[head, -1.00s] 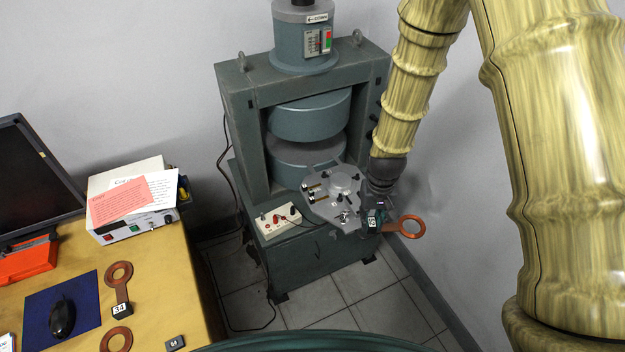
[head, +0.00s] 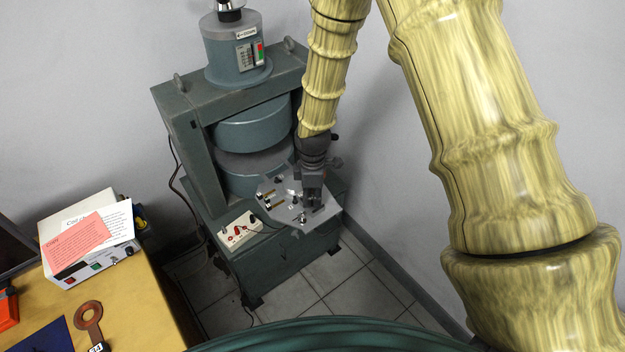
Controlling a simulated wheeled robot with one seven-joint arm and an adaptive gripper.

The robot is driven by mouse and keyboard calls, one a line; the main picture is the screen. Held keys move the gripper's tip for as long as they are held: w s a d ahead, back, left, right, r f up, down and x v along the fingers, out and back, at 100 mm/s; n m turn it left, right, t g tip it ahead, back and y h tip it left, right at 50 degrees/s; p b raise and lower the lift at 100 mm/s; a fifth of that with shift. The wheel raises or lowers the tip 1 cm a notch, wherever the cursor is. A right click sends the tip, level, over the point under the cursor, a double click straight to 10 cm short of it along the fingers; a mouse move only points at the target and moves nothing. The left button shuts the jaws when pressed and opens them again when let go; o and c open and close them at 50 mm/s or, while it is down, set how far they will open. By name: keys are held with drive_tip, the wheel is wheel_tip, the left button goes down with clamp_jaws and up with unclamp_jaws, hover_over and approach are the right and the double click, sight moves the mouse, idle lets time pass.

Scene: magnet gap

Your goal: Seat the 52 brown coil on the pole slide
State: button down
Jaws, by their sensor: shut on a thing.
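My gripper (head: 313,198) points down over the right side of the grey pole slide (head: 322,217), in front of the magnet's round poles. It is shut. The 52 brown coil, seen in its jaws a second ago, is now hidden behind the gripper and wrist, so I cannot tell whether it touches the slide. The slide is a flat plate with a pale round boss (head: 292,186), brass-coloured pins and small knobs, partly covered by my wrist.
The magnet frame (head: 185,130) stands close behind and left of my gripper. A control box (head: 240,229) with red knobs sits left of the slide. Another brown coil (head: 88,317) lies on the yellow desk (head: 140,315), beside a white instrument (head: 85,270) with papers. Tiled floor lies in front.

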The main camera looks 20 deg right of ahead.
drive_tip(key=n, duration=0.1)
drive_tip(key=w+r+n+p, duration=0.1)
drive_tip(key=n, duration=0.1)
drive_tip(key=shift+w+d+r+n, duration=0.1)
drive_tip(key=shift+d+r+n, duration=0.1)
drive_tip(key=shift+n, duration=0.1)
drive_tip(key=n, duration=0.2)
drive_tip(key=w+n+p, duration=0.1)
drive_tip(key=shift+w+d+r+n, duration=0.1)
drive_tip(key=shift+d+r+n, duration=0.15)
drive_tip(key=shift+n, duration=0.15)
drive_tip(key=shift+f+b, duration=1.4)
drive_tip(key=shift+f, duration=1.95)
drive_tip(key=c, duration=1.2)
unclamp_jaws()
drive_tip(key=shift+o, duration=0.2)
drive_tip(key=shift+r, duration=0.1)
wheel_tip(320, 180, up, 12)
drive_tip(key=shift+d, duration=0.1)
